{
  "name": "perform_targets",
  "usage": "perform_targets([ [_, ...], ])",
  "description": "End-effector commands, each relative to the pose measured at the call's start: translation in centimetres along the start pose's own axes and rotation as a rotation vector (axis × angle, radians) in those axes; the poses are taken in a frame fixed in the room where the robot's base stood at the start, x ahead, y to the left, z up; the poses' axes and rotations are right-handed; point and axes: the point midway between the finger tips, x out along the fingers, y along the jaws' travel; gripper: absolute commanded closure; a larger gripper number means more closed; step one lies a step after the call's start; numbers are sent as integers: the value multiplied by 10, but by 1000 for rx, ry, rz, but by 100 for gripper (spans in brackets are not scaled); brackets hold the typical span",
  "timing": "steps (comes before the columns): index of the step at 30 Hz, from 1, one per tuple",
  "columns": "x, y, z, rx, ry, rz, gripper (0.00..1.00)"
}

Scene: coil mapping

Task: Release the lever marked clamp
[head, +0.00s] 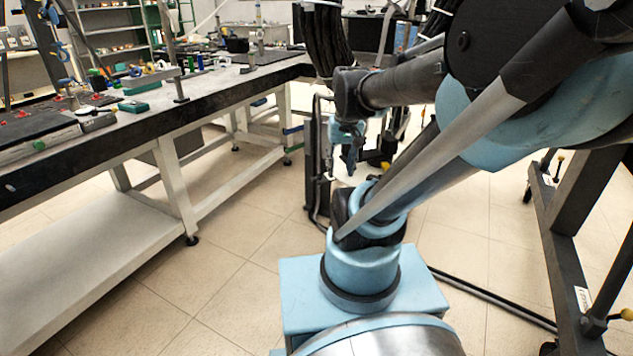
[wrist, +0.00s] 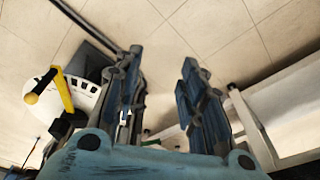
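My gripper (wrist: 162,60) points away from the wrist camera with its two dark fingers apart and nothing between them. In the head view my gripper (head: 350,150) hangs beyond my arm, small and partly hidden. A lever with a yellow handle (wrist: 66,92) shows at the left of the wrist view, beside a white curved plate (wrist: 38,85) with dark slots. It is left of my fingers and not touched by them. No marking can be read, so I cannot tell whether it is the clamp lever.
A long workbench (head: 165,120) with tools runs along the left. A dark metal frame (head: 575,225) stands at the right, with yellow-tipped parts. A dark stand (head: 318,165) is behind my gripper. Tiled floor (head: 235,250) is clear between bench and my base.

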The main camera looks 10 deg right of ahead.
Motion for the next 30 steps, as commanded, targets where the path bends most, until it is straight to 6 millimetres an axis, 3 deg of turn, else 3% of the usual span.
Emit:
perform_targets([
  [7, -11, -4, -65, 58, -15, -17, 63],
  [15, -8, -5, -137, 122, -30, -33, 63],
  [23, 11, -6, -206, 182, -46, -50, 63],
  [30, 41, -4, -267, 237, -60, -65, 63],
])
